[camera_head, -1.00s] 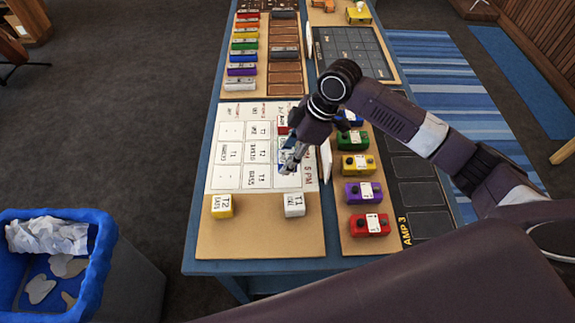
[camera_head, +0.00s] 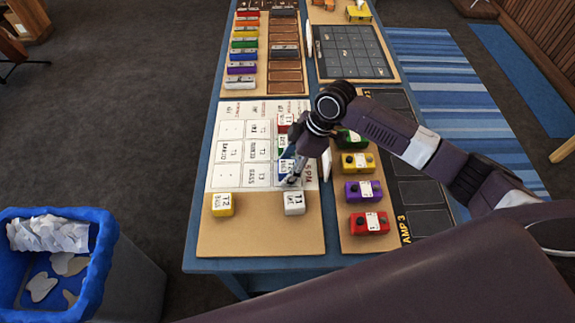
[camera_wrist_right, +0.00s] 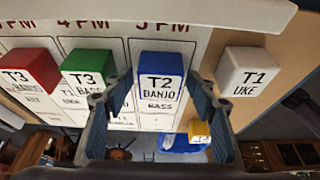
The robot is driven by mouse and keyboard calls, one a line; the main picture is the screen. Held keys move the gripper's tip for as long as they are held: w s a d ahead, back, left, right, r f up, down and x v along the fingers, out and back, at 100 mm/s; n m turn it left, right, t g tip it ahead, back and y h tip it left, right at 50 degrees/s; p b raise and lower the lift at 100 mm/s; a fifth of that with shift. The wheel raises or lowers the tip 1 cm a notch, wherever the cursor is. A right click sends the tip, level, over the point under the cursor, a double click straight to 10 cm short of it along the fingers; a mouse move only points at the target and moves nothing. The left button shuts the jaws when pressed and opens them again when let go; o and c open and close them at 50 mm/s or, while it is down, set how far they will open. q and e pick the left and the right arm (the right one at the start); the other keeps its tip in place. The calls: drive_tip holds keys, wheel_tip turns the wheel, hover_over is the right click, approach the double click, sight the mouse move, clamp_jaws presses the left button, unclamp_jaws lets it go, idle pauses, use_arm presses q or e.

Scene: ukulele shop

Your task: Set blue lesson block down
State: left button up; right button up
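The blue lesson block (camera_head: 286,166), labelled T2 BANJO, sits upright on the white schedule board (camera_head: 229,130). In the right wrist view the blue block (camera_wrist_right: 160,75) is below the "5 PM" heading, between my right gripper's fingers (camera_wrist_right: 160,92). The fingers are spread, with a small gap showing at each side of the block. In the head view my right gripper (camera_head: 291,178) is at the near side of the blue block and partly covers it. My left gripper is not in view.
A green block (camera_wrist_right: 88,75) and a red block (camera_wrist_right: 30,75) stand in line left of the blue one. A white T1 UKE block (camera_wrist_right: 245,75) stands to its right. A yellow block (camera_head: 222,204) is at the near left. Coloured pedals (camera_head: 358,163) line the right side.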

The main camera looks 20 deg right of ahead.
drive_tip(key=shift+r, duration=0.1)
drive_tip(key=b+v, duration=0.1)
drive_tip(key=v, duration=1.1)
drive_tip(key=shift+r, duration=0.1)
